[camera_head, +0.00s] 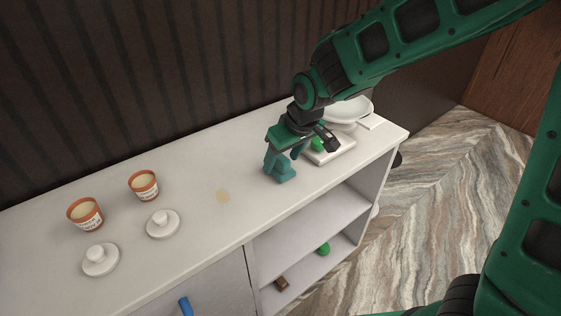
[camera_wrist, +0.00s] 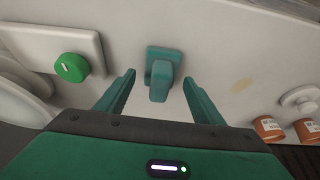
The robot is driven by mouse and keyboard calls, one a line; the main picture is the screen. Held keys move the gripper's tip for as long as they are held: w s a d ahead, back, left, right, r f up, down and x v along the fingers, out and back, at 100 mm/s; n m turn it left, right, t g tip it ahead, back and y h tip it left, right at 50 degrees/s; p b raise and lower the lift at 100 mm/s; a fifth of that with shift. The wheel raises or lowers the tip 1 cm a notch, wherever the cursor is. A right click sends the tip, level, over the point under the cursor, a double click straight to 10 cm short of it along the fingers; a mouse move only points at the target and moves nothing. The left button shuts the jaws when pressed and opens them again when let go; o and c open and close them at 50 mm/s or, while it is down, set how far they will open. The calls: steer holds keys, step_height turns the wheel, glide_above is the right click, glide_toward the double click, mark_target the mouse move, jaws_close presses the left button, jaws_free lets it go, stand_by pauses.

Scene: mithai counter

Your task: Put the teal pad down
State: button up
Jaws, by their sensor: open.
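The teal pad (camera_wrist: 162,58) has a flat square base and a raised grip. In the wrist view it appears to sit base-down on the pale counter (camera_wrist: 220,50). My gripper (camera_wrist: 159,79) is open, with one finger on either side of the grip and a visible gap at each side. In the head view my gripper (camera_head: 281,152) is low over the counter toward its right end. There the pad is mostly hidden by the similarly coloured fingers.
A white slab (camera_head: 334,152) with a green round piece (camera_head: 317,144) is close right of my gripper, with a white dish (camera_head: 350,108) behind. A yellowish stain (camera_head: 223,196) marks the counter to the left. Two tubs (camera_head: 85,214) and two white knobbed lids stand farther left.

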steer(key=v, duration=1)
steer(key=shift+d, duration=0.1)
steer(key=s+d+f+m+g+h, duration=0.1)
steer(key=s+d+m, duration=0.25)
steer(key=d, duration=0.85)
steer(key=s+d+m+h, duration=0.1)
steer(key=s+d+m, duration=0.3)
steer(key=d, duration=0.9)
steer(key=s+d+f+m+g, duration=0.1)
steer(key=s+d, duration=0.3)
steer(key=s, duration=0.4)
steer(key=s+d+f+m+g, duration=0.1)
steer(key=s+d+m, duration=0.3)
steer(key=s, duration=0.5)
steer(key=shift+s+d+f+m+g, duration=0.15)
steer(key=shift+d+f+m+g, duration=0.2)
steer(key=shift+d, duration=0.5)
